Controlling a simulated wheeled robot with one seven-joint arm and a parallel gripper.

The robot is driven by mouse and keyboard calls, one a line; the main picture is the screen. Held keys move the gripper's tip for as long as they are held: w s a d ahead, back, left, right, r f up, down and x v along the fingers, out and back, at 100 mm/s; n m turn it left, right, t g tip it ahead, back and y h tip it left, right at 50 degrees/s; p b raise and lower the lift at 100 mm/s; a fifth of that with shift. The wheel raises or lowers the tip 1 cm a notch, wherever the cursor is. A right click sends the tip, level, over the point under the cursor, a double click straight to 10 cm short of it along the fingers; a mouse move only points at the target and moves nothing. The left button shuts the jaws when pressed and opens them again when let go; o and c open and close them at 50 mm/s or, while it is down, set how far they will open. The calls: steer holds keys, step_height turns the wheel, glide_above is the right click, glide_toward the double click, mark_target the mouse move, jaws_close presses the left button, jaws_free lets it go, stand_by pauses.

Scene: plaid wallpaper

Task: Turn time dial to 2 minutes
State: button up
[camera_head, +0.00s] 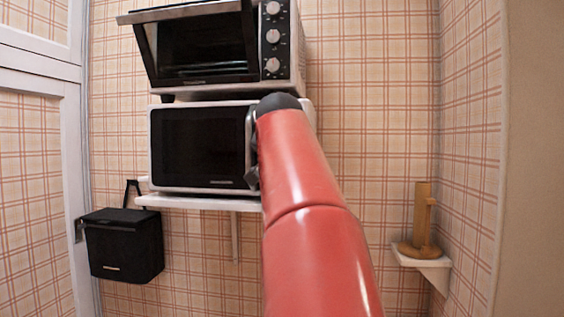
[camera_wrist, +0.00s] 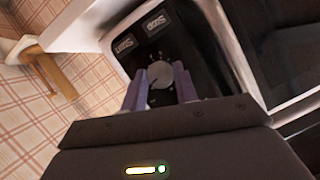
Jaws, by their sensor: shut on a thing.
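The microwave (camera_head: 200,147) stands on a wall shelf with its dark door closed. My red arm covers its control panel in the head view. In the wrist view the dark panel shows a round light dial (camera_wrist: 160,77) with marks around it. My gripper (camera_wrist: 160,88) has one finger on each side of the dial and is shut on it. The dial's pointer and the small marks are too blurred to read. Two labelled buttons (camera_wrist: 155,25) sit on the panel beyond the dial.
A toaster oven (camera_head: 200,50) with a tilted-open door and several knobs sits above the microwave. A black box (camera_head: 125,250) hangs at lower left. A small corner shelf (camera_head: 425,262) at right holds a wooden holder (camera_head: 422,220). The wall between is clear.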

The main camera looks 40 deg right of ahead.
steer(key=shift+s+d+f+m+t+y+b, duration=0.1)
steer(key=shift+m+t+y+b, duration=0.1)
steer(key=shift+m+t+b, duration=0.6)
steer(key=shift+w+a+f+m+t+y+b, duration=0.15)
steer(key=shift+m+t, duration=0.25)
steer(key=shift+m, duration=0.8)
steer(key=shift+s+d+m+t+y+b, duration=0.2)
steer(key=shift+m+t+b, duration=0.3)
steer(key=shift+m, duration=0.5)
steer(key=o, duration=1)
steer(key=shift+c, duration=0.2)
steer(key=v, duration=0.8)
steer(key=shift+b, duration=0.4)
